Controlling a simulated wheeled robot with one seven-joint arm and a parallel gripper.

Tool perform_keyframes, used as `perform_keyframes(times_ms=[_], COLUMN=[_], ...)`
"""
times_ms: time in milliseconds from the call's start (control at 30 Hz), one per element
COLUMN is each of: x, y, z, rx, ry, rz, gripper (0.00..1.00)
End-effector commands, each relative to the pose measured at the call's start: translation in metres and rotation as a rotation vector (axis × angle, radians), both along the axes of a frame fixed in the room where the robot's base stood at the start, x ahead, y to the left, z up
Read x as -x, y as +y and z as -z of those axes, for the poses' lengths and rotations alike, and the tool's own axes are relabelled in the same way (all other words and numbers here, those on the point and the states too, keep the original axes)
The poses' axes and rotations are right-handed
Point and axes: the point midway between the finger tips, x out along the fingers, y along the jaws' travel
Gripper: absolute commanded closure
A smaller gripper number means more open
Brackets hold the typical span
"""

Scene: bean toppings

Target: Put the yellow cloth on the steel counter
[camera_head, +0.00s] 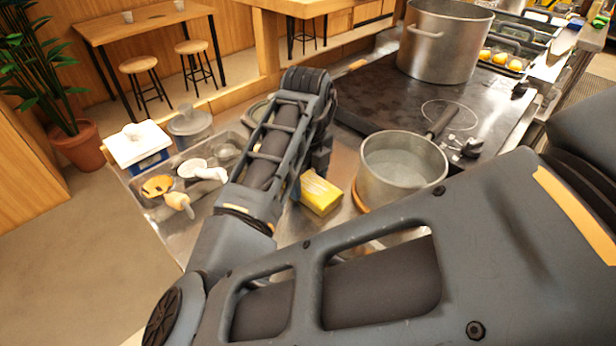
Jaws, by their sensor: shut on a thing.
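The yellow cloth (321,194) is a folded, block-like piece just right of my forearm, left of the steel pot of water. My gripper (317,168) points down at the cloth's far edge and is shut on it. My arm hides much of the gripper and the fingertips. The steel counter (343,162) runs under and around the cloth. I cannot tell whether the cloth touches the counter or hangs just above it.
A pot of water (402,168) with a long handle stands close right of the cloth. A large pot (444,40) is on the dark cooktop (375,95). A tray with cups and tools (165,212) and a white-topped box (138,145) lie left of my arm.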

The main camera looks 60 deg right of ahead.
Motion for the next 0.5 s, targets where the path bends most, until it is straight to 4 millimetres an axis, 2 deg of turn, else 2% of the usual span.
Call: perform_keyframes(times_ms=[33, 67, 300, 500], x=[0.0001, 0.0001, 0.0001, 0.0001], y=[0.0, 0.0, -0.0001, -0.0001], z=[0.0031, 0.0029, 0.0018, 0.0017], rx=[0.0, 0.0, 0.0, 0.0], ry=[0.0, 0.0, 0.0, 0.0], rz=[0.0, 0.0, 0.0, 0.0], gripper=[0.69, 0.26, 0.03, 0.01])
